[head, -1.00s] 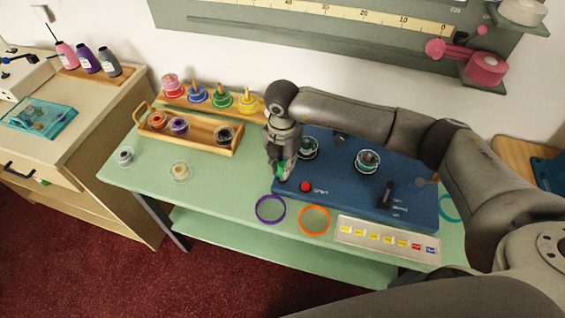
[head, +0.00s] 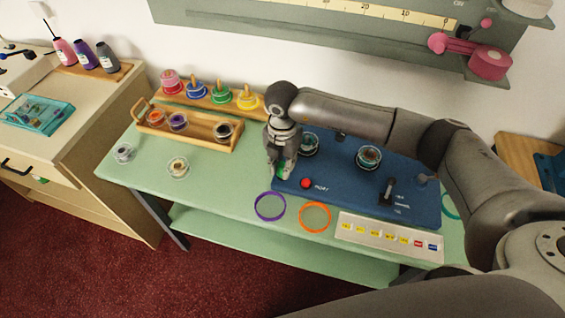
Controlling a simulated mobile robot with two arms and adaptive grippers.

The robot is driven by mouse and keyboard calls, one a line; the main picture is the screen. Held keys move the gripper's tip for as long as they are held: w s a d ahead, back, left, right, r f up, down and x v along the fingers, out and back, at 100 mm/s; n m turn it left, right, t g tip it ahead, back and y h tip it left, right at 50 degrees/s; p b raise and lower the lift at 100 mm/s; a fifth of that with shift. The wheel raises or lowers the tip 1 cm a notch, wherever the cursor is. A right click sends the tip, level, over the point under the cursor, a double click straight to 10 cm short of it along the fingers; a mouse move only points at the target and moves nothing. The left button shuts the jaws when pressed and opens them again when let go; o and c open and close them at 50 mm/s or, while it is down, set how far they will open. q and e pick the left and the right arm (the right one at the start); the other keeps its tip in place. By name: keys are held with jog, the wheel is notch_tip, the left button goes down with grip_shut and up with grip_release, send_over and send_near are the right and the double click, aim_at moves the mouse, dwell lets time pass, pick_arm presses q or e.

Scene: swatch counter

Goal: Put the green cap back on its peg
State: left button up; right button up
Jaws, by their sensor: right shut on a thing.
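My right gripper (head: 281,172) is low over the left edge of the blue panel, beside the red button. It is shut on a small green thing (head: 278,171), which looks like the green cap; the fingers hide most of it. I cannot tell whether it touches the surface. The wooden peg rack (head: 208,101) stands at the back left, with upright pegs on red, blue, green and yellow rings. The green ring's peg (head: 218,90) stands bare, to the left of and behind my gripper. My left gripper is not in view.
A wooden caddy (head: 200,143) with several pots stands in front of the rack. The blue panel (head: 335,178) carries two round jars. Purple (head: 270,206) and orange (head: 315,217) rings lie in front.

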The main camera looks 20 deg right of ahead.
jog(key=shift+f, duration=0.25)
jog(key=o, duration=0.8)
jog(key=shift+c, duration=0.2)
jog(key=shift+r+p, duration=2.3)
jog(key=shift+r, duration=1.25)
